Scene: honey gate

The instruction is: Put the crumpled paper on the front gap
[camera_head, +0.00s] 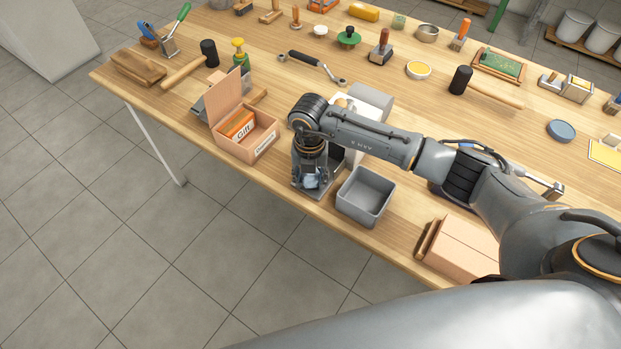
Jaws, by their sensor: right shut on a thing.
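My right gripper (312,184) points down near the front edge of the table, between the open cardboard box and the grey bin. It is shut on a small pale, bluish-white lump, which looks like the crumpled paper (311,181); the fingers and wrist partly hide it. A flat grey plate (298,189) shows beneath the gripper, in the space between box and bin. I cannot tell whether the paper touches the plate. My left gripper is not in view.
The cardboard box (262,146) holds an orange packet (238,125). The grey bin (364,196) is empty, close right of my gripper. A closed carton (462,249) stands farther right. Hammers, a wrench (312,67) and other tools lie behind. The table's front edge is close.

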